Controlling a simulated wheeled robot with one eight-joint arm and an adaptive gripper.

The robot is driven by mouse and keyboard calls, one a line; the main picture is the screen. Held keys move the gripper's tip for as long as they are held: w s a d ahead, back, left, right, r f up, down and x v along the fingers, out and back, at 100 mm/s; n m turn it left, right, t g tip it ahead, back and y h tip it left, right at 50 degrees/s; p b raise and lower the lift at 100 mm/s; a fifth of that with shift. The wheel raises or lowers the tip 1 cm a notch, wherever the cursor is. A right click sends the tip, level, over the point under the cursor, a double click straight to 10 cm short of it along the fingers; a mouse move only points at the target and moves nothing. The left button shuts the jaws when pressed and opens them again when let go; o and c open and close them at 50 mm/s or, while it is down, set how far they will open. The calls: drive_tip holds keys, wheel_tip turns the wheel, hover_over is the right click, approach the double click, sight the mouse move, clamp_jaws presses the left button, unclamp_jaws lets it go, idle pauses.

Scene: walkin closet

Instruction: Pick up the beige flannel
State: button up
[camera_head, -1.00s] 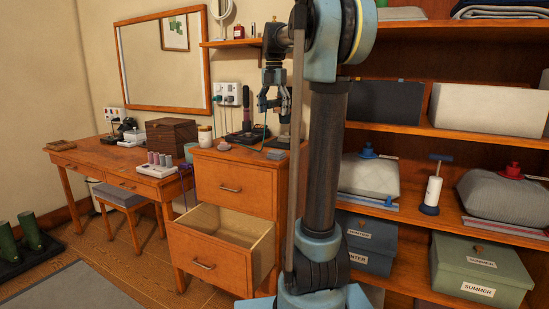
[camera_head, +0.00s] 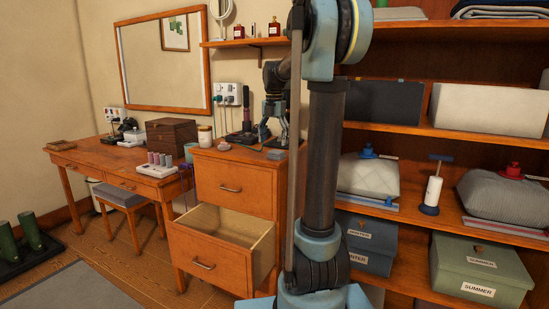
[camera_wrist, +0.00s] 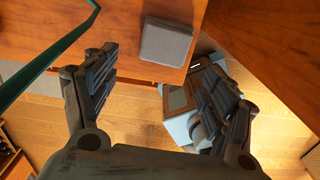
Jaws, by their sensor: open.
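A small square grey-brown folded cloth (camera_wrist: 166,41), perhaps the flannel, lies near the edge of the wooden dresser top in the wrist view. It looks more grey than beige. A small grey item in the same area also shows in the head view (camera_head: 277,154), low beside my arm. My gripper (camera_wrist: 158,58) is open and empty, its fingers spread to either side of the cloth in the picture. In the head view my gripper (camera_head: 275,141) points down over the dresser top, partly hidden by my arm; its exact height above the cloth cannot be told.
The dresser (camera_head: 232,176) has an open lower drawer (camera_head: 205,264). A green cable (camera_wrist: 50,58) crosses the left of the wrist view. A jar (camera_head: 205,136) and a stand with hair tools (camera_head: 243,136) occupy the dresser top. Shelves (camera_head: 480,132) with boxes stand right.

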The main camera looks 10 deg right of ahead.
sight(275, 152)
drive_tip(key=f, duration=0.4)
drive_tip(key=shift+w+d, duration=0.2)
drive_tip(key=shift+d, duration=0.05)
drive_tip(key=shift+f, duration=0.6)
drive_tip(key=c, duration=0.9)
